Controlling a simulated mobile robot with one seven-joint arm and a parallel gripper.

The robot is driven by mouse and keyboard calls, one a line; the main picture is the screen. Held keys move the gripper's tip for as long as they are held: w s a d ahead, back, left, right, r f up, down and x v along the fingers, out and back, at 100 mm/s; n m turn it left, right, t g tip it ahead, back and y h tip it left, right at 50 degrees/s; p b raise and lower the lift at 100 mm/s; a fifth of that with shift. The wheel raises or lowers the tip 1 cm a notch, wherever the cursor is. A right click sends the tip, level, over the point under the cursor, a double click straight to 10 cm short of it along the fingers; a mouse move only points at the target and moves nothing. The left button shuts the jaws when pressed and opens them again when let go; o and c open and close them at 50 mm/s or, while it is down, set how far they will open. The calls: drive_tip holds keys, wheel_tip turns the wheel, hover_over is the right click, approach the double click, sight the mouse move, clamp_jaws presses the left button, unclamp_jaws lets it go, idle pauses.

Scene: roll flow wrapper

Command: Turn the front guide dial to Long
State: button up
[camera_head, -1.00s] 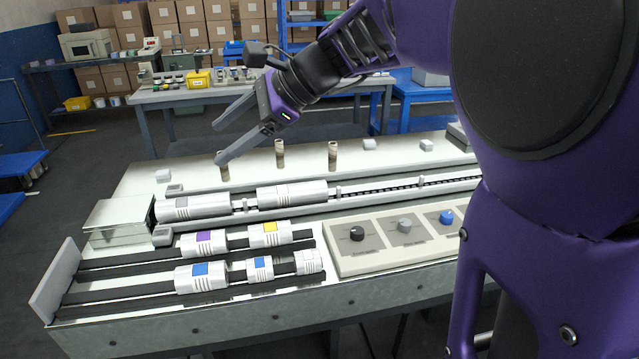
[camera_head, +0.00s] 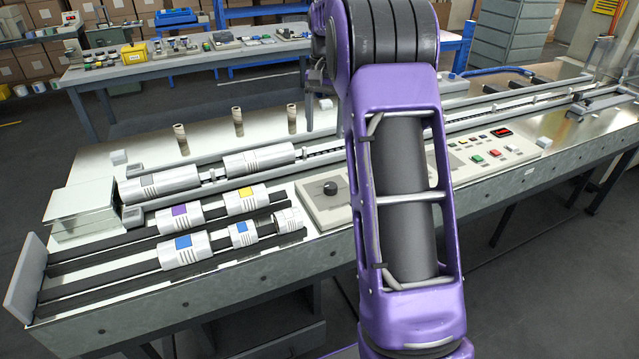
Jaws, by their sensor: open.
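A black dial (camera_head: 330,188) sits on a beige dial panel (camera_head: 312,206) at the front middle of the machine. Its labels are too small to read, and I cannot tell whether it is the front guide dial. The rest of the dial panel, to its right, is hidden behind my arm. My gripper (camera_head: 311,100) is mostly hidden behind my forearm. A grey finger shows pointing down at the forearm's left edge, above the machine bed and apart from the black dial.
White rollers with purple, yellow and blue patches (camera_head: 180,218) lie on rails to the left. Larger white rollers (camera_head: 259,160) lie behind, near upright posts (camera_head: 238,122). A control panel with coloured buttons (camera_head: 490,150) is right of my arm.

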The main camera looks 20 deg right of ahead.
sight(331, 185)
drive_tip(key=f+b, duration=0.1)
drive_tip(key=f, duration=0.5)
drive_tip(key=d+f+b, duration=0.1)
drive_tip(key=f, duration=0.5)
drive_tip(key=d+f, duration=0.1)
drive_tip(key=f, duration=0.4)
drive_tip(key=shift+f+b, duration=0.4)
clamp_jaws()
